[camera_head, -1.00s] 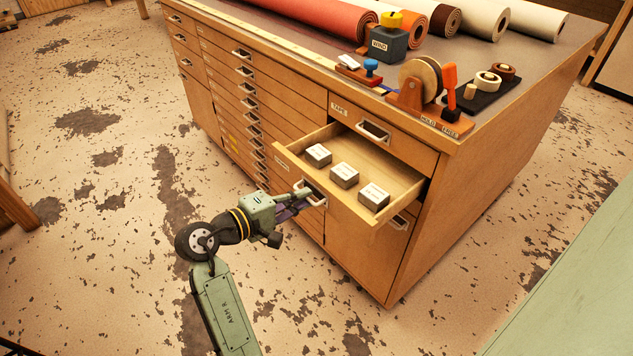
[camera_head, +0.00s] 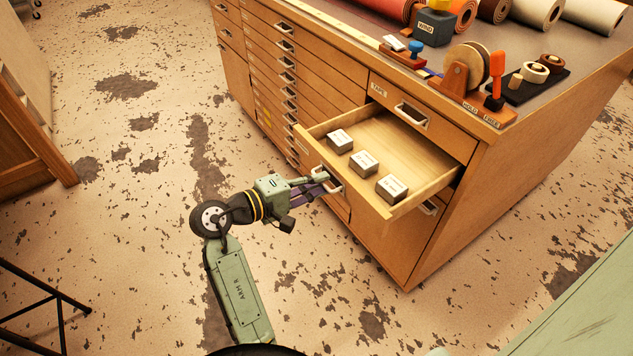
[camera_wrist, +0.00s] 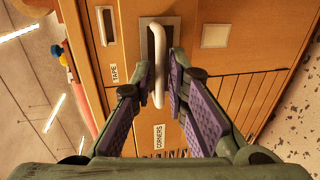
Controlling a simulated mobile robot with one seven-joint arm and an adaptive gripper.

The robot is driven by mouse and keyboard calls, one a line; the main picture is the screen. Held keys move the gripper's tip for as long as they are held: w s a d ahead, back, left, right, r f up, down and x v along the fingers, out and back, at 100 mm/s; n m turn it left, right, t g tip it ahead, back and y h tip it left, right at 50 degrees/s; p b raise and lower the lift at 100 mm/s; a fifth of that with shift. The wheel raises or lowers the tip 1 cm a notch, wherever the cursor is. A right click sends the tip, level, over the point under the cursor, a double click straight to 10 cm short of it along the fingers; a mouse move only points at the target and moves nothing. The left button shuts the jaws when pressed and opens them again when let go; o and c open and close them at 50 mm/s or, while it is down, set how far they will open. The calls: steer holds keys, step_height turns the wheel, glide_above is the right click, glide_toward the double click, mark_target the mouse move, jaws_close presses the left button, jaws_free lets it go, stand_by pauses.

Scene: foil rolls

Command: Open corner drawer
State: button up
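The corner drawer (camera_head: 347,176) is a wooden drawer standing well out from the cabinet (camera_head: 455,215), below the drawer labelled TAPE (camera_head: 378,90). Three small grey boxes with white labels (camera_head: 340,140) (camera_head: 364,162) (camera_head: 391,187) lie in it. In the wrist view, the label CORNERS (camera_wrist: 159,137) is on the drawer front beside its pale bar handle (camera_wrist: 158,75). My gripper (camera_head: 325,180) is at that handle, and its fingers (camera_wrist: 161,60) close in on both sides of the bar. The exact finger contact is partly hidden.
The cabinet top carries a tape dispenser (camera_head: 466,75), a dark block labelled WIND (camera_head: 435,28) and several rolls (camera_head: 537,12). A column of shallow drawers (camera_head: 325,85) is left of the open drawer. Stained floor (camera_head: 130,230) lies clear at the left.

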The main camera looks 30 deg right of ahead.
steer(key=shift+o, duration=1)
steer(key=v, duration=1.2)
